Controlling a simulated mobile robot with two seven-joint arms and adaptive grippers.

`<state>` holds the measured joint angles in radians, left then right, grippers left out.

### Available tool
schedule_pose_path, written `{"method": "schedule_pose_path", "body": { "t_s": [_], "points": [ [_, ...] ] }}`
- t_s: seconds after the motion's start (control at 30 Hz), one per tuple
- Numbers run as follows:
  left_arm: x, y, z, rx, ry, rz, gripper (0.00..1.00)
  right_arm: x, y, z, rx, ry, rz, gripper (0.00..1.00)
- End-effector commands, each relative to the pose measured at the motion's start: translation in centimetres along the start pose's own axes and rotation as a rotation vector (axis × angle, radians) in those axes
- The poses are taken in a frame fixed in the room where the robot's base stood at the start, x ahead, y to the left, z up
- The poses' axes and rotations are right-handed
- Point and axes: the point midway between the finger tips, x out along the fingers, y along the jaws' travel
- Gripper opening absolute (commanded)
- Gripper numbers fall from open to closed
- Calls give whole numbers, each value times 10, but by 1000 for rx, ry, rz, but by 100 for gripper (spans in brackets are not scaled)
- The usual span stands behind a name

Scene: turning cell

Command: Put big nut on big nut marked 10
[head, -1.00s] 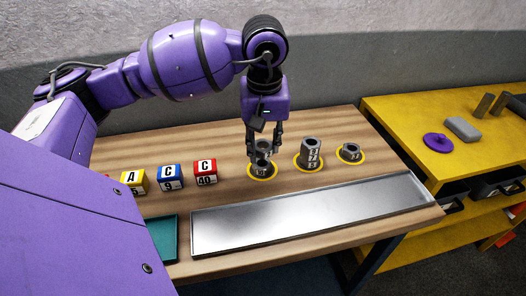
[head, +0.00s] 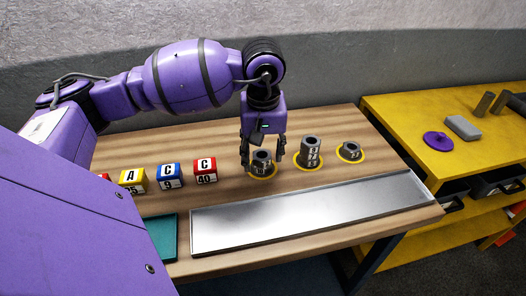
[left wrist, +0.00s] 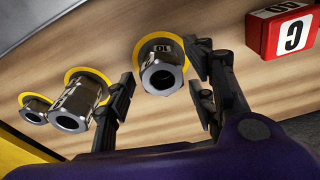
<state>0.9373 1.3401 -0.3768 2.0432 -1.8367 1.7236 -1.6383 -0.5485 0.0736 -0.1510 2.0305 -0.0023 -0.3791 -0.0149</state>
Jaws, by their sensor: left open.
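A dark grey big nut (left wrist: 160,80) sits on top of the big nut marked 10 (head: 261,170), inside a yellow ring on the wooden bench. The two look stacked upright and touching; in the left wrist view, the 10 label (left wrist: 163,47) shows on the stack's side. My left gripper (head: 264,162) is open around this stack, with one finger on each side and gaps to the nuts. Its fingers also show apart in the left wrist view (left wrist: 163,88). My right gripper is not in view.
A taller nut stack (head: 310,151) and a low nut (head: 350,151) stand in yellow rings to the right. Lettered blocks, including a red one (head: 205,171), stand to the left. A metal tray (head: 310,212) lies in front. A yellow shelf (head: 400,125) is at the right.

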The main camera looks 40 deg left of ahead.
Motion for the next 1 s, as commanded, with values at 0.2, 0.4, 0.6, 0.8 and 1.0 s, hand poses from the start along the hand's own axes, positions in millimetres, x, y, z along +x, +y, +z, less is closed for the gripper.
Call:
{"method": "schedule_pose_path", "body": {
  "t_s": [0.2, 0.4, 0.6, 0.8, 1.0],
  "points": [
    [-8, 0, -1, 0, 3, 2, 50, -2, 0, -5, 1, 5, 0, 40],
    [-42, 1, -2, 0, 5, 2, 50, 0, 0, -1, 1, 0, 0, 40],
    [-86, 1, -1, 0, 4, 2, 50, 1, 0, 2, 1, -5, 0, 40],
    [-115, 1, -1, 0, 2, 2, 50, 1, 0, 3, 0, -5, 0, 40],
    [-124, 0, 0, 0, 0, 0, 50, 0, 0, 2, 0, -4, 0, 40]
  ]
}}
